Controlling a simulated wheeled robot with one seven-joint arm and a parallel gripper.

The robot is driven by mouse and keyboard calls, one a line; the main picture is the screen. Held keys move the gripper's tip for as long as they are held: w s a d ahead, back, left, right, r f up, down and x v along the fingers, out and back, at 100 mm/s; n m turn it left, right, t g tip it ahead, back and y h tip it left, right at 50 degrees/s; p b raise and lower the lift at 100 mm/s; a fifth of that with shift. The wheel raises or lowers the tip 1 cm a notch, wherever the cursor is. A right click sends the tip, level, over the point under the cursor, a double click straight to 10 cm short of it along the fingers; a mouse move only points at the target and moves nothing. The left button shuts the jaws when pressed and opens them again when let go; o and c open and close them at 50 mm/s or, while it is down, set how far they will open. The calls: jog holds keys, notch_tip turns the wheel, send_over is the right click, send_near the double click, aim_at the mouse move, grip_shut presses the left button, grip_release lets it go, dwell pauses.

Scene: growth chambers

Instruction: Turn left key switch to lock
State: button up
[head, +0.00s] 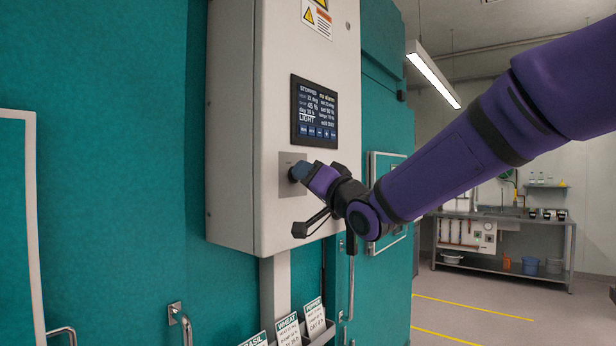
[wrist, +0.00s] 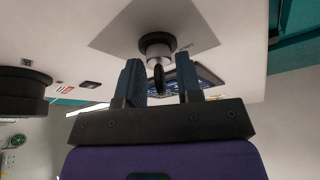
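The key switch (wrist: 157,44) shows in the wrist view as a round dark collar with a pale barrel on a grey plate, with a dark key (wrist: 158,77) standing out from it. My gripper (wrist: 158,72) is open, with one finger on each side of the key and a gap to both. In the head view my gripper (head: 298,172) is at the grey switch plate (head: 287,186) below the screen, and it hides the key and switch. The lock marking is not readable; small print beside the switch is too blurred.
A pale control box (head: 270,60) with a dark screen (head: 314,112) is fixed to the teal chamber (head: 110,190). Labelled cards (head: 288,330) stand in a holder below it. A steel bench (head: 505,225) is at the far right, with open floor before it.

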jog(key=c, duration=0.6)
jog(key=shift+n+y, duration=0.4)
jog(key=shift+n, duration=0.2)
jog(key=n+g+y, duration=0.1)
jog(key=n, duration=0.2)
jog(key=n+g+y, duration=0.1)
jog(key=n, duration=0.3)
jog(key=shift+d+y, duration=0.1)
jog(key=shift+y, duration=0.3)
jog(key=n+g+y, duration=0.1)
jog(key=n+g, duration=0.1)
jog(key=n, duration=0.2)
jog(key=n+g+y, duration=0.1)
jog(key=n+g, duration=0.2)
jog(key=n, duration=0.2)
jog(key=shift+n, duration=0.3)
jog(key=o, duration=0.6)
